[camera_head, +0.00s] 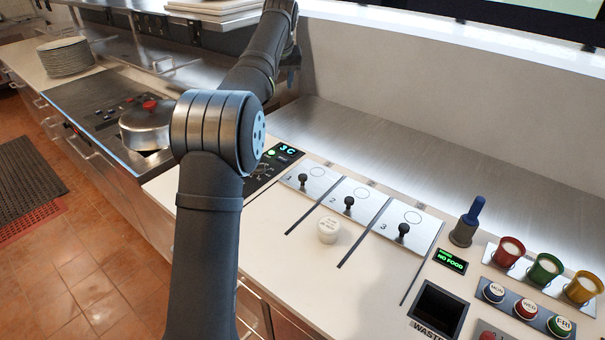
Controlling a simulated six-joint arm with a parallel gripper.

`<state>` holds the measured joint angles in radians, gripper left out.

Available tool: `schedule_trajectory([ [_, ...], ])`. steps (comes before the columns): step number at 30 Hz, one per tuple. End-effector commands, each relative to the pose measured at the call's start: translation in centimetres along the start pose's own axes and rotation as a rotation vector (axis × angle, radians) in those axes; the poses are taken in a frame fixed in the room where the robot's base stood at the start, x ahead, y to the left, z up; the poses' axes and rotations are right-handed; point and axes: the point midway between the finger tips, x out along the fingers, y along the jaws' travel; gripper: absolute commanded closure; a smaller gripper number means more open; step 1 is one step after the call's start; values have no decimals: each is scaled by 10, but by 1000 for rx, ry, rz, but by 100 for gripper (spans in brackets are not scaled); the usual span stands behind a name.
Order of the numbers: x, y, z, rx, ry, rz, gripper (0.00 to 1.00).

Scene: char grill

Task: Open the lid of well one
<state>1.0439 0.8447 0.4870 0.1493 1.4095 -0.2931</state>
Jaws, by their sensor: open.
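The lid of well one (322,175) is the leftmost of three grey panels on the white counter. It lies flat and looks shut, with an upright black knob (304,181) near its front. The lid of well two (366,200) and the lid of well three (425,228) lie flat to its right, each with a black knob. My arm runs up from the bottom, bends left of the lids and leaves the picture at the top.
A white round container (328,230) stands in front of the lids. A blue-handled tool (468,222), coloured cups (544,270) and a waste opening (438,309) are to the right.

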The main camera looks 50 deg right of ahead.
Motion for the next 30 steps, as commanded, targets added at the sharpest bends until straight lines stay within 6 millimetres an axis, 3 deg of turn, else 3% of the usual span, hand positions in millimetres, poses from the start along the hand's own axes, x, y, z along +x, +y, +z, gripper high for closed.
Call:
schedule_trajectory([
  [9, -13, 13, 88, 258, -25, 122, 53],
  [18, -17, 13, 177, 427, -27, 210, 53],
  [22, -17, 12, 196, 457, -26, 226, 53],
  [30, 5, 16, 203, 466, -28, 230, 53],
])
